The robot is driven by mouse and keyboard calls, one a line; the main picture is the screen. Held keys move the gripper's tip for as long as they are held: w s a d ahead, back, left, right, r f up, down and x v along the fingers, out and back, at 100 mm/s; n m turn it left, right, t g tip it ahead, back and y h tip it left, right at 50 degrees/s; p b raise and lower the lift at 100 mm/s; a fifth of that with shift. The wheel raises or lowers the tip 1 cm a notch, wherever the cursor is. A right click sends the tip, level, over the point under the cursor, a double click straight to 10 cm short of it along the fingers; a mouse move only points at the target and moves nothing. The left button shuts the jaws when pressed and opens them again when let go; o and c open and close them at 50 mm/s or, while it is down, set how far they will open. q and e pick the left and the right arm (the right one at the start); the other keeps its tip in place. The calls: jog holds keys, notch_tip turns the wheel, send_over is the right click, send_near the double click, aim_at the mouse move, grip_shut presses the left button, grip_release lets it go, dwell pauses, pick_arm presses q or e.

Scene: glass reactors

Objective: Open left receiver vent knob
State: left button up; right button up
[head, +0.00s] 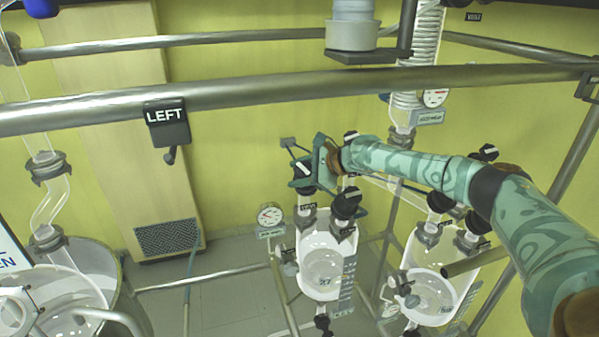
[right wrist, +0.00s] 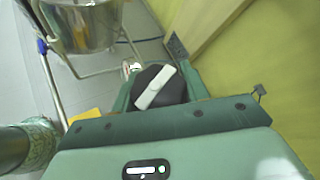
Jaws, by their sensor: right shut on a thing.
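The vent knob (right wrist: 157,88) is a round black knob with a white bar across it. In the right wrist view it sits between the green fingers of my right gripper (right wrist: 155,92), which is shut on it; the white bar is slanted. In the head view the knob (head: 303,170) shows at the top of the left glass receiver (head: 322,262), with my right gripper (head: 300,168) at it. The arm comes in from the right. My left gripper is not in view.
A black LEFT sign (head: 167,120) hangs on a horizontal steel rail (head: 250,92). A second glass receiver (head: 437,278) stands to the right, below my arm. A pressure gauge (head: 270,215) is beside the left receiver. A large vessel (head: 85,275) stands at the far left.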

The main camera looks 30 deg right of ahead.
jog(key=n+g, duration=0.2)
jog(key=n+g+y, duration=0.1)
jog(key=shift+s+a, duration=0.1)
jog(key=shift+a, duration=0.15)
jog(key=shift+s+f+n+g, duration=0.1)
jog(key=shift+f+n+g, duration=0.05)
jog(key=shift+n+g, duration=0.75)
jog(key=shift+s+f+g, duration=0.1)
jog(key=shift+g, duration=0.2)
jog(key=o, duration=0.8)
jog(key=shift+c, duration=0.2)
jog(key=shift+o, duration=1.2)
jog(key=shift+a, duration=0.2)
jog(key=shift+d, duration=0.1)
jog(key=shift+d+r, duration=0.3)
jog(key=b+v, duration=0.1)
jog(key=v, duration=1)
jog(key=shift+s, duration=0.1)
